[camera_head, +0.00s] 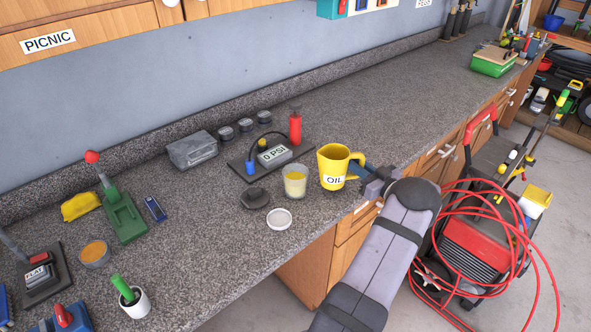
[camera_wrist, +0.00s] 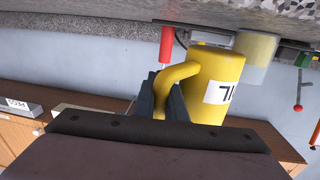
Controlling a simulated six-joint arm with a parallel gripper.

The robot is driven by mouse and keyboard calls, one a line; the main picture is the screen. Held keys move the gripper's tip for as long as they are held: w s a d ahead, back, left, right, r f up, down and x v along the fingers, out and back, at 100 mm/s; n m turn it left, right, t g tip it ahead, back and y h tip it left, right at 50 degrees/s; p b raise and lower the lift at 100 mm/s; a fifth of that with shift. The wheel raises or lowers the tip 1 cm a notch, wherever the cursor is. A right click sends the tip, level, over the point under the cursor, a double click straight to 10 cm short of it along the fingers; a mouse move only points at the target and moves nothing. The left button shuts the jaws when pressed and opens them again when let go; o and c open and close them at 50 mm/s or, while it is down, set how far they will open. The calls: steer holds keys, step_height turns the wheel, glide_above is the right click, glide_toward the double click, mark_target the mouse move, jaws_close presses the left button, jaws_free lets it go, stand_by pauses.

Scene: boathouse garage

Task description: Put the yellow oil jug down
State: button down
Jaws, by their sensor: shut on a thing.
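The yellow oil jug (camera_head: 331,160), with a white OIL label, is upright near the front edge of the speckled counter (camera_head: 340,95). My gripper (camera_head: 362,173) comes from the right and is shut on the jug's handle. In the wrist view, which is upside down, the jug (camera_wrist: 216,75) shows with its curved handle between the dark jaws (camera_wrist: 165,100). I cannot tell whether its base touches the counter or is slightly above it.
A glass cup of yellowish liquid (camera_head: 295,182) stands just left of the jug. A white lid (camera_head: 279,219) and dark round piece (camera_head: 255,198) lie nearby. A gauge stand (camera_head: 274,156) and red bottle (camera_head: 295,128) are behind. Counter toward the back right is clear.

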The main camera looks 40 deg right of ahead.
steer(key=shift+r, duration=0.4)
